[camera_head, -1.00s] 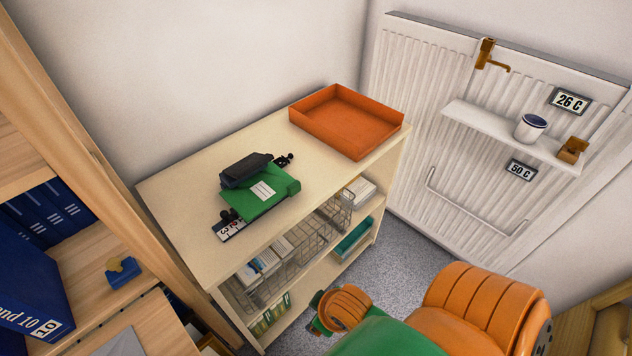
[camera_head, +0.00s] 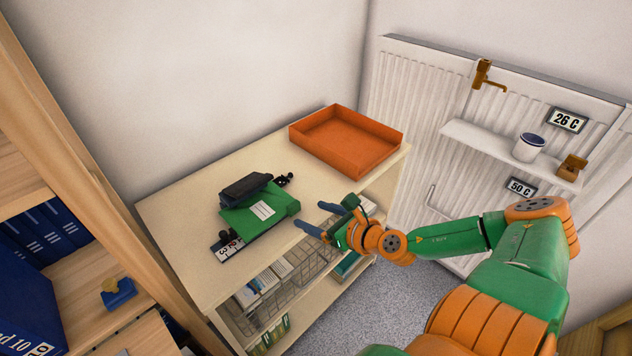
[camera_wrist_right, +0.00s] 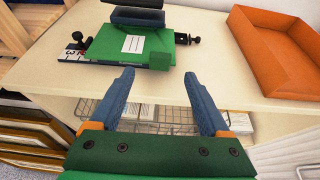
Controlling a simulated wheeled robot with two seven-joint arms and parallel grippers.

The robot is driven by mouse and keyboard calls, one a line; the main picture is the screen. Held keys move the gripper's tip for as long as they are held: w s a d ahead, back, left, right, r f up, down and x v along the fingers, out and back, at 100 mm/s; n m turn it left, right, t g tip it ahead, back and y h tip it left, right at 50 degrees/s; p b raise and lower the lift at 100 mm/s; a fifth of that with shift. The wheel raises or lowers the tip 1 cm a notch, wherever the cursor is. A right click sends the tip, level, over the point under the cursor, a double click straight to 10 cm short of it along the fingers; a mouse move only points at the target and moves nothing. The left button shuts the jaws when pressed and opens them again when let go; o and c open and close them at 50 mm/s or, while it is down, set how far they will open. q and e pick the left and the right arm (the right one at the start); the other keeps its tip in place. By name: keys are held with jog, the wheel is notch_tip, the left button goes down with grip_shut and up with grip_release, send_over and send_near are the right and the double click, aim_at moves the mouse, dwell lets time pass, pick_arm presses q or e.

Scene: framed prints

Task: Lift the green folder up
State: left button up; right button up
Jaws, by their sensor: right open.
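The green folder (camera_head: 272,214) lies flat on top of the cream shelf unit (camera_head: 172,209), with a white label on it. A dark stapler-like object (camera_head: 245,187) rests on its far left part. A numbered black-and-white item (camera_head: 226,247) sticks out at its near left corner. My right gripper (camera_head: 312,222) is open and empty, just short of the folder at the shelf's front edge. In the right wrist view the folder (camera_wrist_right: 155,50) is ahead of the open fingers (camera_wrist_right: 158,82), apart from them. My left gripper is not in view.
An orange tray (camera_head: 345,140) stands at the right end of the shelf top. Wire baskets with books (camera_head: 290,265) fill the shelf below. A white radiator (camera_head: 420,110) with a small ledge holding a mug (camera_head: 529,147) is at the right. A wooden bookcase (camera_head: 100,190) stands at the left.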

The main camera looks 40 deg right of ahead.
aim_at(296, 208)
jog(key=x, duration=0.7)
jog(key=shift+w, duration=0.1)
grip_shut()
dwell(0.3)
jog(key=shift+d+f, duration=0.1)
